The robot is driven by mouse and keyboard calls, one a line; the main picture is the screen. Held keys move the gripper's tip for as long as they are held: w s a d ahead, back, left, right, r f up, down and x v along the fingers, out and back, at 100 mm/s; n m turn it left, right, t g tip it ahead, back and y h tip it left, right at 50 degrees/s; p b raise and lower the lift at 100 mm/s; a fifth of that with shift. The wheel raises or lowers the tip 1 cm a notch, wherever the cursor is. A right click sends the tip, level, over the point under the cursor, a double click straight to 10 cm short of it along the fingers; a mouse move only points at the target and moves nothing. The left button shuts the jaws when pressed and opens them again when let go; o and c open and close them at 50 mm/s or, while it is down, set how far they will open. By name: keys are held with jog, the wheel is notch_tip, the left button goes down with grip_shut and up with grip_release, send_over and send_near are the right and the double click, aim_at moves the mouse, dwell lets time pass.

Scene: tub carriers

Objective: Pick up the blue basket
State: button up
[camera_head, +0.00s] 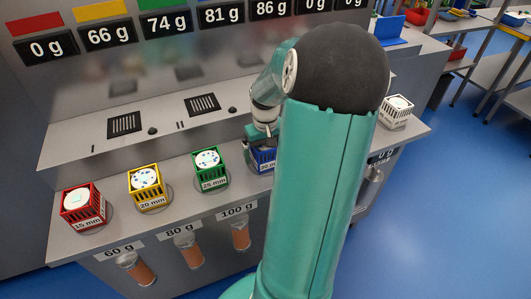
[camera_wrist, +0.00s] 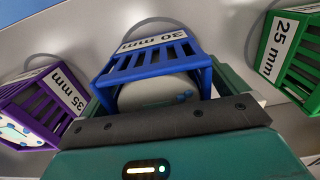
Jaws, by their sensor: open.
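The blue basket (camera_head: 260,160) stands on the grey counter, partly hidden behind my arm in the head view. In the wrist view the blue basket (camera_wrist: 155,62) fills the middle, with a slatted side, a white "30 mm" label and a pale round thing inside. My gripper (camera_head: 262,132) is at the top of the basket in the head view. In the wrist view my gripper (camera_wrist: 170,122) is open, with its dark edge in front of the basket and teal parts at both sides. Whether the fingers touch the basket cannot be told.
A green basket (camera_wrist: 292,50) stands close on the right in the wrist view, a purple basket (camera_wrist: 42,102) on the left. Yellow (camera_head: 148,188) and red (camera_head: 83,205) baskets stand further left on the counter. A white basket (camera_head: 397,111) is at the right end.

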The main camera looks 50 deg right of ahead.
jog(key=shift+r, duration=0.1)
jog(key=c, duration=1.5)
jog(key=shift+r, duration=0.1)
jog(key=shift+d+r, duration=0.1)
jog(key=shift+r, duration=0.45)
jog(key=s+a+r, duration=0.2)
jog(key=a+r, duration=0.4)
jog(key=s+a+r, duration=0.3)
jog(key=a+r, duration=0.2)
jog(key=a, duration=0.2)
jog(key=shift+s+r, duration=0.3)
jog(key=shift+r, duration=0.1)
